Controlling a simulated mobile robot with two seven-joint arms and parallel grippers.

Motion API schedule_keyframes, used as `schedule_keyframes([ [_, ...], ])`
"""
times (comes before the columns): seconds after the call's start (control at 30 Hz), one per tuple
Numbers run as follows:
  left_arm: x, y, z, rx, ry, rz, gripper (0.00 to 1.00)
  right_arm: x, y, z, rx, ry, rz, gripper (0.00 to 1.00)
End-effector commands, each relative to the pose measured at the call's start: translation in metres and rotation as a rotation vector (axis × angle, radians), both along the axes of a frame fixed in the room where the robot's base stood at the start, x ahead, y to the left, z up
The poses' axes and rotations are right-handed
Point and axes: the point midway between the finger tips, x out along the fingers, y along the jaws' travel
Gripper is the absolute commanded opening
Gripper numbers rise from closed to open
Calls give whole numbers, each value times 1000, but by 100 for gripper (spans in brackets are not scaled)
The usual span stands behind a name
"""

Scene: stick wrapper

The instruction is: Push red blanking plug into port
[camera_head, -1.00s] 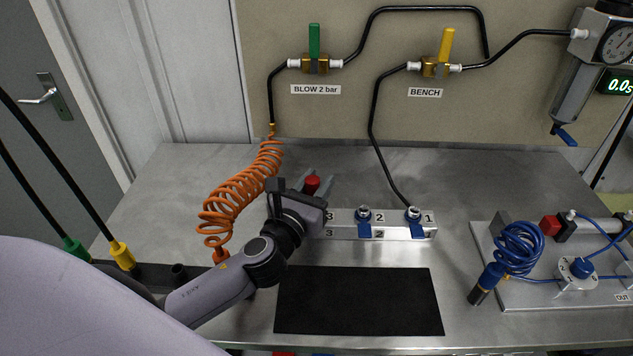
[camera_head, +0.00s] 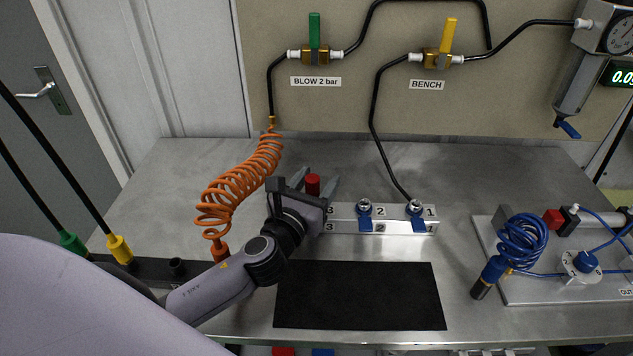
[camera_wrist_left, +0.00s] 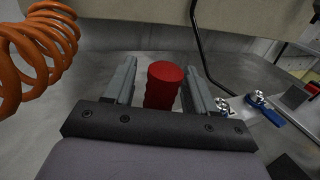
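The red blanking plug (camera_head: 313,186) stands upright at the port 3 end of the metal manifold block (camera_head: 345,226). Its lower end and port 3 are hidden behind my left gripper, so I cannot tell how deep it sits. My left gripper (camera_head: 318,182) is open, with one finger on each side of the plug. In the left wrist view, the red plug (camera_wrist_left: 163,86) stands between the fingers (camera_wrist_left: 162,80), with a visible gap on the left finger's side. Ports 2 (camera_head: 365,206) and 1 (camera_head: 416,207) have blue levers. My right gripper is out of view.
A coiled orange hose (camera_head: 240,183) hangs close left of my gripper. A black mat (camera_head: 360,296) lies in front of the manifold. A board with a coiled blue hose (camera_head: 522,242) stands at right. A black hose (camera_head: 374,130) runs down to port 1.

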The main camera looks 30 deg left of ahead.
Motion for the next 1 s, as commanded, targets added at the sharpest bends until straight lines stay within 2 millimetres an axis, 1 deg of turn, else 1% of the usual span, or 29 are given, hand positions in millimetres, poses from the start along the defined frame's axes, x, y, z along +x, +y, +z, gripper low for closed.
schedule_keyframes([
  [0.03, -1, 0, -3, 0, 7, 0, 61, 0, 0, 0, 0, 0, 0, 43],
  [0.27, -1, 0, -5, 0, 10, 0, 61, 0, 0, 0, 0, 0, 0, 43],
  [0.37, -5, -1, -6, 0, 12, -1, 61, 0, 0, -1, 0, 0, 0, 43],
  [0.47, -15, -1, -7, 1, 13, -1, 61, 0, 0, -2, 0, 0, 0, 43],
  [0.7, -50, -3, -5, 0, 9, -1, 61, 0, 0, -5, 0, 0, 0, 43],
  [0.8, -61, -4, -4, 2, 6, -1, 61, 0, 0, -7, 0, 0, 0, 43],
  [1.0, -72, -4, -1, 0, 3, 0, 61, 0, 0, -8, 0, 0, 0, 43],
])
